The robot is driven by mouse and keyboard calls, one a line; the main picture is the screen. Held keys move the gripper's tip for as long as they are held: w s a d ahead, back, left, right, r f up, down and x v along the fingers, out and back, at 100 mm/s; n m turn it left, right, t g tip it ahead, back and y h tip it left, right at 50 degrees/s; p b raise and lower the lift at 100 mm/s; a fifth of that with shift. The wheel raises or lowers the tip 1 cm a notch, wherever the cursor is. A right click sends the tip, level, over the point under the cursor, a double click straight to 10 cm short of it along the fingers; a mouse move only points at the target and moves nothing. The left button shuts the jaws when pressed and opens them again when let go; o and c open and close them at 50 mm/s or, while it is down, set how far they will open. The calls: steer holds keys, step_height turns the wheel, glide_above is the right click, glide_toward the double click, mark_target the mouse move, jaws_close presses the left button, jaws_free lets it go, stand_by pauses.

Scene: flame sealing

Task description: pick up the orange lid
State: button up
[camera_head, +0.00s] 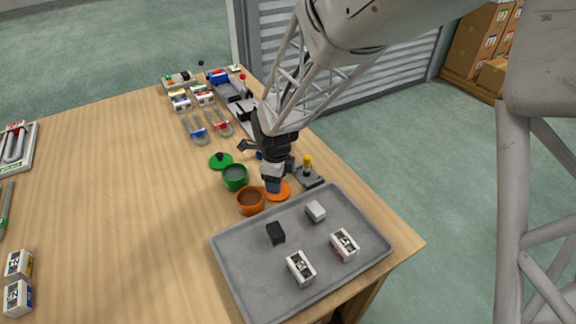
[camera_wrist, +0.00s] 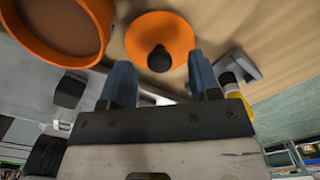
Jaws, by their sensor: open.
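The orange lid (camera_wrist: 160,30) is a flat disc with a dark round knob (camera_wrist: 160,58) at its middle. In the wrist view it lies on the wooden table just beyond my fingertips. My gripper (camera_wrist: 163,82) is open, with one blue finger on each side of the knob's line and nothing seen held. I cannot tell the exact height gap.
The orange pot (camera_head: 250,201) stands close to the left of the lid. A green pot (camera_head: 235,177) and green lid (camera_head: 220,161) are behind it. A grey tray (camera_head: 235,285) with small blocks is in front. A joystick-like device with a yellow top (camera_head: 308,167) stands to the right.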

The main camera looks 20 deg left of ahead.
steer(key=shift+f, duration=0.55)
steer(key=c, duration=1)
steer(key=shift+r, duration=5)
steer(key=shift+s, duration=0.1)
steer(key=shift+s+a+r+n, duration=0.25)
steer(key=shift+s+a+n, duration=0.7)
steer(key=shift+s, duration=0.2)
steer(key=shift+s+a+r+n, duration=0.3)
steer(key=shift+s+a+n, duration=0.55)
steer(key=shift+s+n, duration=0.25)
steer(key=shift+s+a+r+n, duration=0.25)
steer(key=shift+s+a+n, duration=0.7)
steer(key=shift+s, duration=0.2)
